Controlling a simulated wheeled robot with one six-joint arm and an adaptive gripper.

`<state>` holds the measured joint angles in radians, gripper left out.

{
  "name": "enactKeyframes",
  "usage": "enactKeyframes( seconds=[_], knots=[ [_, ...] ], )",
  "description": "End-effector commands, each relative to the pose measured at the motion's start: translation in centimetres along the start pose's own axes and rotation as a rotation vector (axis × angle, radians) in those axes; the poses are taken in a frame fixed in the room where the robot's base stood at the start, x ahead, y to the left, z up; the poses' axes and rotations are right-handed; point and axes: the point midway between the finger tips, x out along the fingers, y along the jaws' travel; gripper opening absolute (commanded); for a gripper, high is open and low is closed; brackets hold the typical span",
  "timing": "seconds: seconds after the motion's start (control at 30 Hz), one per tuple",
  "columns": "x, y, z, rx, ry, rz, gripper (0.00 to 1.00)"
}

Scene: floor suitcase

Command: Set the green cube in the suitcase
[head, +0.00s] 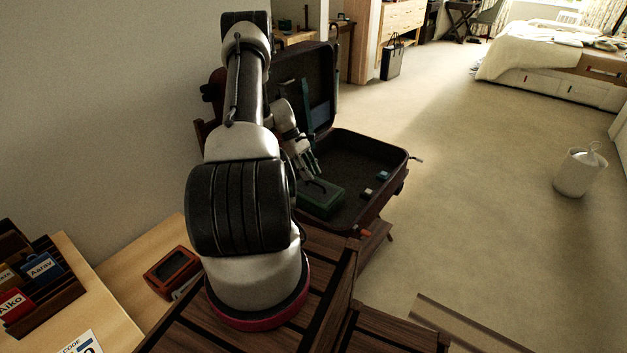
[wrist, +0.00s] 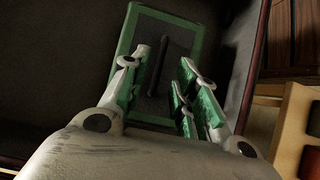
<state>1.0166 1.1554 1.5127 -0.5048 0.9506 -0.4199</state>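The open suitcase (head: 402,166) is dark, with its lid raised at the back. A flat green box (head: 334,206) with a dark top lies inside its near left part. In the wrist view this box (wrist: 198,45) shows a green rim and a dark bar across its top. I cannot make out a separate green cube. My gripper (head: 308,176) is over the box, pointing down. In the wrist view my gripper (wrist: 165,60) has its green-padded fingers apart, with the dark bar showing between them. Whether the fingers touch the box is unclear.
Slatted wood (head: 330,270) stands in front. A desk (head: 130,285) with a red tray (head: 172,272) is at the left. A white bin (head: 578,174) stands on open carpet at the right.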

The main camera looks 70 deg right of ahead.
Motion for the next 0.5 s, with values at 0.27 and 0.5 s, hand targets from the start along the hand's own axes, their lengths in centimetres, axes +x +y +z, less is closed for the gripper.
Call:
enactKeyframes(
  seconds=[0.27, 0.5],
  knots=[
    [-3.3, 0.0, 0.0, 0.0, 0.0, -0.001, 0.3],
    [-3.5, 0.0, 0.0, 0.0, -0.001, -0.002, 0.3]
  ],
)
